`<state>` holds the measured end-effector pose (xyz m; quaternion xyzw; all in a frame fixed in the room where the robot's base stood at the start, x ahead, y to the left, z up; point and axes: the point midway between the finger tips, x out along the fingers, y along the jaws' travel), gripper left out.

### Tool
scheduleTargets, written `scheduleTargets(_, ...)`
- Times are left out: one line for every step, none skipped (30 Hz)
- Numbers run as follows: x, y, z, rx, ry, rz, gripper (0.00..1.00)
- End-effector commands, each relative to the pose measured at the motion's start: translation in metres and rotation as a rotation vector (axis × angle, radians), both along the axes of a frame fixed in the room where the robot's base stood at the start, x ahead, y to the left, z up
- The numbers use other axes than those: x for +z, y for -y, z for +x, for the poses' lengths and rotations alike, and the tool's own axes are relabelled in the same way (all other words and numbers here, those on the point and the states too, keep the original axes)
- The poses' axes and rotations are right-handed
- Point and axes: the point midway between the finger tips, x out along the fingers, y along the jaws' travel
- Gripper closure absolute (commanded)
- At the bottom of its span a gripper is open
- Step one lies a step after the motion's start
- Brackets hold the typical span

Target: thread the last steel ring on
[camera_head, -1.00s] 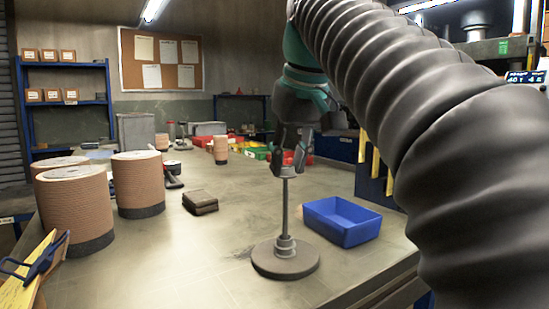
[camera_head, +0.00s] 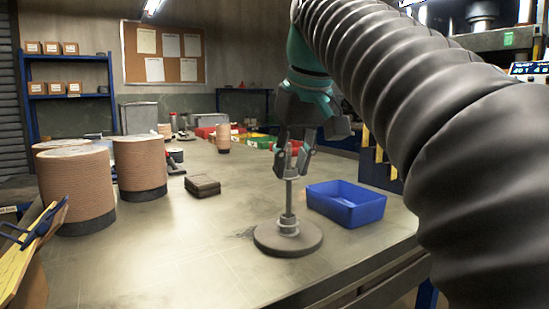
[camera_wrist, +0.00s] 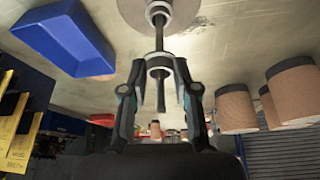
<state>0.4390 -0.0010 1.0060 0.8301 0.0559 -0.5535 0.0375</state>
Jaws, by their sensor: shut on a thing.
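An upright steel rod (camera_head: 289,196) rises from a round base plate (camera_head: 262,238) on the workbench. At its foot, pale steel rings (camera_head: 288,226) sit around the rod; I cannot tell how many. My gripper (camera_head: 290,170) points down over the upper rod, with one finger on each side. In the wrist view my gripper (camera_wrist: 160,62) is shut on a pale steel ring (camera_wrist: 160,72). The held ring is around the rod, below its top end, and the rod's tip (camera_wrist: 160,104) sticks out through it. The fingers partly hide the ring in the head view.
A blue bin (camera_head: 346,203) stands just right of the base plate. A dark stack of flat pieces (camera_head: 202,185) lies to the left.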

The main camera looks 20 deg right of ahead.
Motion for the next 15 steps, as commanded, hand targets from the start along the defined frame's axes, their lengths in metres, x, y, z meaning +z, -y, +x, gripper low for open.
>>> scheduleTargets(-0.005, 0.0, 0.0, 0.0, 0.0, 0.0, 0.84)
scheduleTargets(-0.007, 0.0, 0.0, 0.0, 0.0, 0.0, 0.84)
scheduleTargets(-0.01, 0.0, 0.0, 0.0, 0.0, 0.0, 0.84)
scheduleTargets(-0.012, 0.0, 0.0, 0.0, 0.0, 0.0, 0.84)
scheduleTargets(-0.013, 0.0, 0.0, 0.0, 0.0, 0.0, 0.84)
scheduleTargets(-0.016, 0.0, 0.0, 0.0, -0.001, 0.0, 0.84)
scheduleTargets(-0.018, 0.0, 0.0, 0.0, -0.001, 0.0, 0.84)
scheduleTargets(-0.019, 0.0, 0.0, 0.0, -0.001, 0.0, 0.84)
scheduleTargets(-0.022, 0.0, 0.0, 0.0, -0.001, 0.0, 0.84)
scheduleTargets(-0.023, 0.0, 0.0, 0.0, -0.001, 0.0, 0.84)
scheduleTargets(-0.025, 0.0, -0.001, 0.0, 0.0, 0.0, 0.84)
scheduleTargets(-0.028, 0.0, 0.0, 0.0, 0.0, 0.0, 0.84)
scheduleTargets(-0.029, 0.0, 0.0, 0.0, 0.0, 0.0, 0.84)
scheduleTargets(-0.031, 0.0, 0.0, 0.0, 0.0, 0.0, 0.84)
scheduleTargets(-0.033, 0.0, 0.0, 0.0, 0.001, 0.0, 0.84)
